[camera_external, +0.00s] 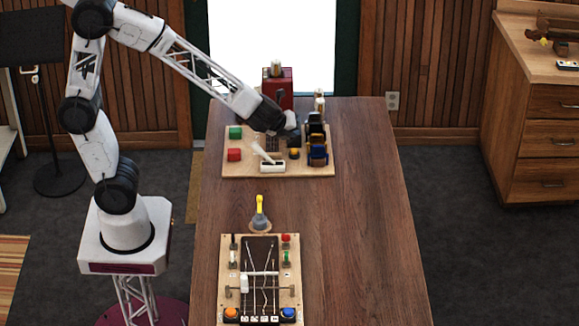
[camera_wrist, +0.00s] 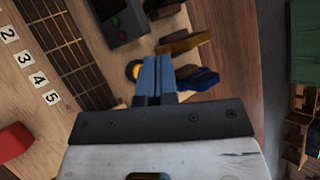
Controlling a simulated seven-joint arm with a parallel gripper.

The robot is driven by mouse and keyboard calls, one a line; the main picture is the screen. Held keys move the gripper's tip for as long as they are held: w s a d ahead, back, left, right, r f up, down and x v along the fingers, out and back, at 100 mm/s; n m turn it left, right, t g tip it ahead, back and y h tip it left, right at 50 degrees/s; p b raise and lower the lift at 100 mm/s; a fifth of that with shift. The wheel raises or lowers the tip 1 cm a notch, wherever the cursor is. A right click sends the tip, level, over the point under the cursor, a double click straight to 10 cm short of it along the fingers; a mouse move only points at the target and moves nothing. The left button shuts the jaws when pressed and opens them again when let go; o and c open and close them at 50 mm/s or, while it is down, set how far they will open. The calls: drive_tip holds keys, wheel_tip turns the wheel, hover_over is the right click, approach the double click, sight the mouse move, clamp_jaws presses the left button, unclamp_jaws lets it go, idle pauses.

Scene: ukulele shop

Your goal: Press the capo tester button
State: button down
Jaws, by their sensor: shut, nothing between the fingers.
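A round yellow button (camera_external: 294,153) on a dark base sits on the far wooden board, left of the capo-like clamps; it looks like the capo tester button. In the wrist view the yellow button (camera_wrist: 132,70) shows just left of my fingers, partly hidden by them. My gripper (camera_wrist: 157,60) is shut and empty, its blue fingers side by side. In the external view my gripper (camera_external: 292,137) is over the far board, close above the button. I cannot tell whether the fingertips touch it. The clamps, one blue (camera_external: 317,155), stand just right of it.
A second board (camera_external: 228,300) with orange and blue buttons lies in front. The table's right side is clear.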

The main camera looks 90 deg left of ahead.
drive_tip(key=shift+r, duration=0.95)
drive_tip(key=s+d+r+n+g+h, duration=0.1)
drive_tip(key=s+d+n+h, duration=0.1)
drive_tip(key=s+n, duration=0.4)
drive_tip(key=s+d+r+n+g+h, duration=0.1)
drive_tip(key=s+d+n, duration=0.3)
drive_tip(key=s, duration=1)
drive_tip(key=s+d+r+n+g+h, duration=0.2)
drive_tip(key=s+d+r+n+h, duration=0.1)
drive_tip(key=s+n, duration=0.5)
drive_tip(key=shift+s+d, duration=0.55)
drive_tip(key=shift+s, duration=0.5)
drive_tip(key=shift+r, duration=0.1)
